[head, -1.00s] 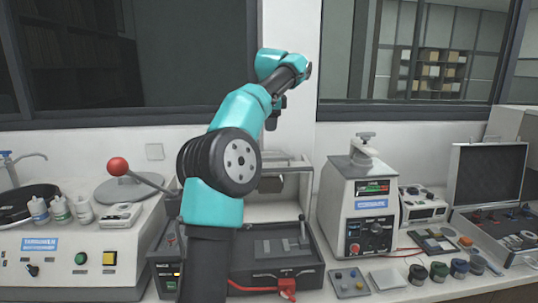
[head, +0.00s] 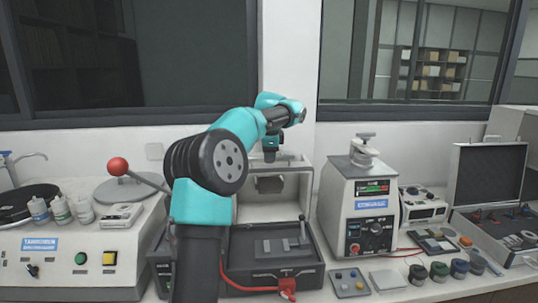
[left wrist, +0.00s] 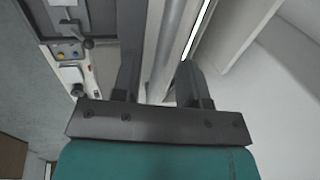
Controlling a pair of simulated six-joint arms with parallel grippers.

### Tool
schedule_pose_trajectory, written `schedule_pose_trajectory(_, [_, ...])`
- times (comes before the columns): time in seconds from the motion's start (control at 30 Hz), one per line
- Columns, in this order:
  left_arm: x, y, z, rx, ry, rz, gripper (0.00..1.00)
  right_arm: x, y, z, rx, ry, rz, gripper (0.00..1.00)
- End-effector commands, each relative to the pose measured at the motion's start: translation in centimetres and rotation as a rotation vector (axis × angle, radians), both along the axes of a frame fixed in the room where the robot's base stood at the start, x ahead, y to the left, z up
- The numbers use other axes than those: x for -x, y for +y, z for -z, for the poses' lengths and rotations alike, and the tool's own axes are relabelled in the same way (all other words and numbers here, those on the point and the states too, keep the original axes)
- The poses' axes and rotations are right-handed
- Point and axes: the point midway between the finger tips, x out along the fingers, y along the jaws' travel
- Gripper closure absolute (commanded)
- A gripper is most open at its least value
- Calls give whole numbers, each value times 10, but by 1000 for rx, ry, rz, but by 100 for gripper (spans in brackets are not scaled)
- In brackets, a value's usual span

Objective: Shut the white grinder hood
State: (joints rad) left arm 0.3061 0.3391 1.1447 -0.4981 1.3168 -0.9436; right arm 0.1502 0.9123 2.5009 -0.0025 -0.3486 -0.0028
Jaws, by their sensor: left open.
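The white grinder hood (head: 285,211) stands raised at the back of the dark grinder base (head: 310,276) in the head view. The base lies open, with a grey plate and a small lever in it. My left gripper (head: 272,159) is at the hood's upper part, partly hidden by its own wrist. In the left wrist view, the open fingers (left wrist: 160,73) are apart, with a pale bar or edge (left wrist: 166,50) running between them. I cannot tell whether they touch it. My right gripper is not in view.
A white press (head: 358,205) stands close on the right. A red-knobbed lever (head: 118,166) and a white console (head: 70,262) are on the left. A red hose (head: 287,284) crosses the base's front. Small trays and pots (head: 439,271) sit at the front right.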

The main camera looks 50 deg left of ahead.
Motion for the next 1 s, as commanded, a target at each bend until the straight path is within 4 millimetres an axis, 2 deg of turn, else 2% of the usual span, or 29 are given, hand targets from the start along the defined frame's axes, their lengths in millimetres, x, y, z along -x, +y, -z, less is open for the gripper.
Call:
schedule_pose_trajectory(0.2, [0,0,0,0,0,0,61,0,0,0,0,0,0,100])
schedule_pose_trajectory(0.6, [0,0,0,0,0,0,99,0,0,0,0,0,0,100])
schedule_pose_trajectory(1.0, [0,0,0,0,0,0,100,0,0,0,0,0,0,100])
